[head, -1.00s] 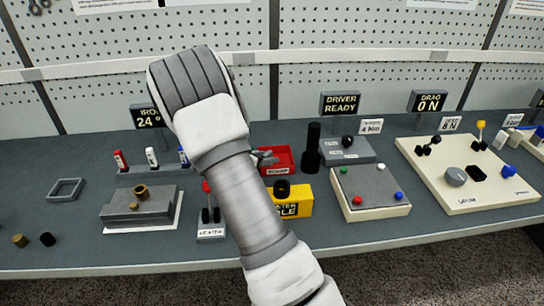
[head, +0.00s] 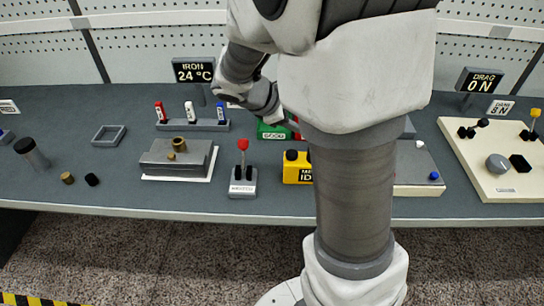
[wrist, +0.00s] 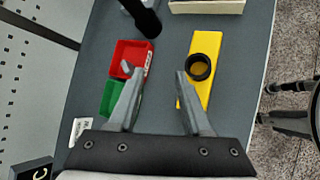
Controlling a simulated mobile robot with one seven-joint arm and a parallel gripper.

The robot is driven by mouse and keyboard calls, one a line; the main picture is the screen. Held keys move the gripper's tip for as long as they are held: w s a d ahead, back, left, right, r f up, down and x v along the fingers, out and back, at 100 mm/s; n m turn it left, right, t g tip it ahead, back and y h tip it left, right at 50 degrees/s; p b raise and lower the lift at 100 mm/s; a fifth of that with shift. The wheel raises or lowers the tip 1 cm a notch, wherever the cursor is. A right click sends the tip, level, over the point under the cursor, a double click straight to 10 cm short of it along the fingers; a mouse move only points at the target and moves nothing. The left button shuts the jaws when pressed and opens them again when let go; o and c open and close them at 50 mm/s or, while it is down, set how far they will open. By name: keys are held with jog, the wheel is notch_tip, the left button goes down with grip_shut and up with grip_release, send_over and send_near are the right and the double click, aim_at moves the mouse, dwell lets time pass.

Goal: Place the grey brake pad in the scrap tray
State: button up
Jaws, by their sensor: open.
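The red scrap tray (wrist: 122,51) stands at upper left in the wrist view, beside a green tray (wrist: 107,97). A small grey piece (wrist: 127,68) appears to lie inside the red tray; it is too small to tell surely that it is the brake pad. My gripper (wrist: 160,74) is open, its fingers apart with nothing between them. Its left fingertip is over or beside the red tray's near right corner; its right fingertip is by the yellow block. In the head view my arm hides most of the red tray, while the green tray (head: 268,132) shows partly.
A yellow block (wrist: 199,101) with a black ring stands right of the trays. A black upright cylinder (wrist: 147,20) stands beyond them. In the head view, a red-knobbed lever (head: 243,165), a grey fixture (head: 165,155) and a square frame (head: 108,135) stand left, with bare bench between.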

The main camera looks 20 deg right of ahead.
jog(key=s+a+r+m+t+y, duration=0.1)
jog(key=s+a+r+m+y, duration=0.3)
jog(key=s, duration=0.5)
jog(key=s+a+r+m+t+y, duration=0.2)
jog(key=s+a+r+m+y, duration=0.2)
jog(key=s+a+m, duration=0.5)
jog(key=shift+a+r+t+y, duration=0.3)
jog(key=shift+a+r+y, duration=0.1)
jog(key=shift+a+r, duration=0.35)
